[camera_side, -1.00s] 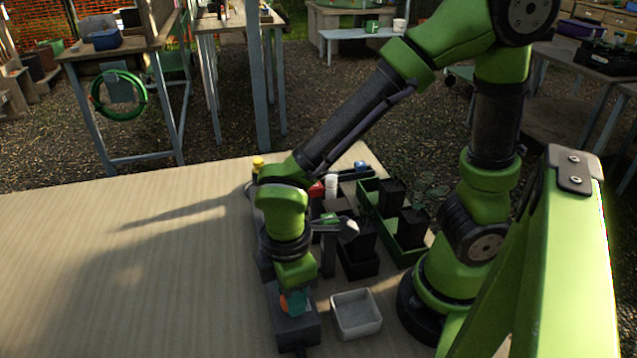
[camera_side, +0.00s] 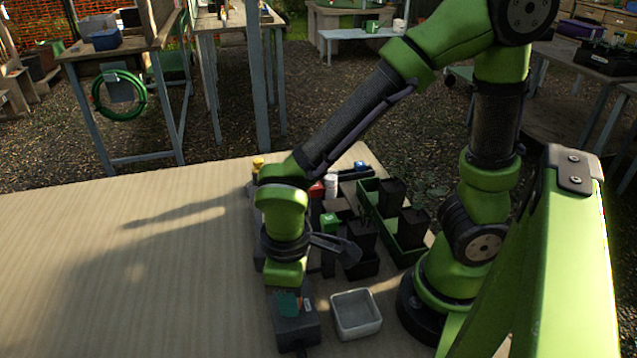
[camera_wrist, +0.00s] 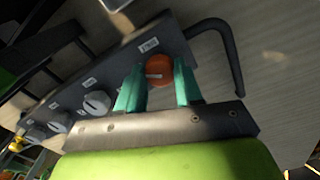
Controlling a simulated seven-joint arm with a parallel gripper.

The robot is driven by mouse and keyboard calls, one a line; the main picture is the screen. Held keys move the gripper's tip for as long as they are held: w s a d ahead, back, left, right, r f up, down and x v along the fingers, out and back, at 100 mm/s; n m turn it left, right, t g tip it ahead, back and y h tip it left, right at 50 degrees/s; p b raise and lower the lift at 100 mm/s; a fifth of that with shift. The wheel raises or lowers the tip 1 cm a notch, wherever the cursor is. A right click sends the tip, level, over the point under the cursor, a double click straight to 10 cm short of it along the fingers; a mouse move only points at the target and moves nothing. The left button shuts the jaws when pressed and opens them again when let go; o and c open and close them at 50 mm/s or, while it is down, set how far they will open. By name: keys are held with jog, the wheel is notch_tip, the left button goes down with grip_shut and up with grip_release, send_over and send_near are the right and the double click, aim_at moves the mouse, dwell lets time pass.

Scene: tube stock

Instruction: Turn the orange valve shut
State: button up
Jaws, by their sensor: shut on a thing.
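The orange valve (camera_wrist: 159,69) is a round knob at the end of a dark grey manifold block (camera_wrist: 148,32), beside a small white label. In the wrist view my gripper (camera_wrist: 157,76) has its two teal fingers on either side of the knob, shut on it. In the side view my gripper (camera_side: 287,303) points down at the near end of the manifold (camera_side: 299,332). The orange knob is hidden there behind the teal finger. I cannot tell the knob's exact turn angle.
Several pale grey knobs (camera_wrist: 97,102) line the manifold beside my gripper. A dark bent pipe (camera_wrist: 229,55) leaves its end. A pale square tray (camera_side: 376,329) stands close on the right, with a green crate (camera_side: 410,258) of black pots behind. The table's left (camera_side: 100,270) is clear.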

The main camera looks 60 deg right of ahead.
jog(key=m, duration=0.5)
jog(key=shift+m, duration=0.3)
jog(key=m, duration=0.6)
dwell(0.4)
jog(key=o, duration=1)
jog(key=shift+o, duration=0.2)
notch_tip(320, 180, up, 17)
